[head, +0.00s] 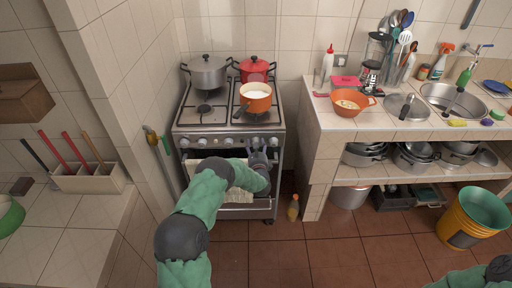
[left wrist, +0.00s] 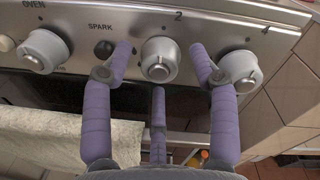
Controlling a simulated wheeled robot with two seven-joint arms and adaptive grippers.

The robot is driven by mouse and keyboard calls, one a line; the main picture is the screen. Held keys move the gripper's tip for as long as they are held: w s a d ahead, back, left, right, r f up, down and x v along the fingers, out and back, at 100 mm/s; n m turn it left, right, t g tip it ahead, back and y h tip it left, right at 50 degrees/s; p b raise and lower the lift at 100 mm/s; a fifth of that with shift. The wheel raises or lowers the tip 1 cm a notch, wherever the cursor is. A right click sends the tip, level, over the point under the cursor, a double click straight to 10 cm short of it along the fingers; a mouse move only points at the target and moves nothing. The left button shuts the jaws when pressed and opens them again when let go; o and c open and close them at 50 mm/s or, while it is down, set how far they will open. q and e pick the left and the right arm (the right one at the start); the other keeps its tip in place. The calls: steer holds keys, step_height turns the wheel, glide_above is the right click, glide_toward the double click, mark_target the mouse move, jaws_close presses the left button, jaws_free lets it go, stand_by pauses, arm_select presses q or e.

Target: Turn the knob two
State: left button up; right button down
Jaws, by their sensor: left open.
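The knob marked 2 (left wrist: 160,60) is a round white-grey knob on the metal front panel of the stove. It shows in the middle of the left wrist view, with its raised grip roughly upright. My left gripper (left wrist: 161,50) is open, with one purple finger on each side of this knob and a third finger below it. The side fingers look apart from the knob, but the exact depth is hard to judge. In the head view my left gripper (head: 257,150) is at the right part of the knob row and partly hides it. My right gripper is out of view.
Another knob (left wrist: 238,70) is close beside the right finger. A black spark button (left wrist: 103,48) is by the left finger. A towel (left wrist: 68,138) hangs below. An orange pot (head: 256,103), a grey pot (head: 206,72) and a red pot (head: 254,69) stand on the stove.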

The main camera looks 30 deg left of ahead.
arm_select(q)
steer(key=v, duration=1.2)
steer(key=s+d+f+n+g+h, duration=0.3)
steer(key=s+d+f+n+h, duration=0.25)
steer(key=d+f, duration=0.25)
steer(key=s+d+f+n+g+h, duration=0.2)
steer(key=s+d+f+n+h, duration=0.2)
steer(key=d+f+n, duration=0.3)
steer(key=s+d+f+n+g+h, duration=0.2)
steer(key=s+d+n+g, duration=0.2)
steer(key=s, duration=0.8)
steer(key=s+d+f+n+g+h, duration=0.2)
steer(key=s+d+n+g, duration=0.3)
steer(key=s+d+n, duration=0.3)
steer(key=s, duration=0.4)
steer(key=shift+s+d+h, duration=0.2)
steer(key=shift+h, duration=0.15)
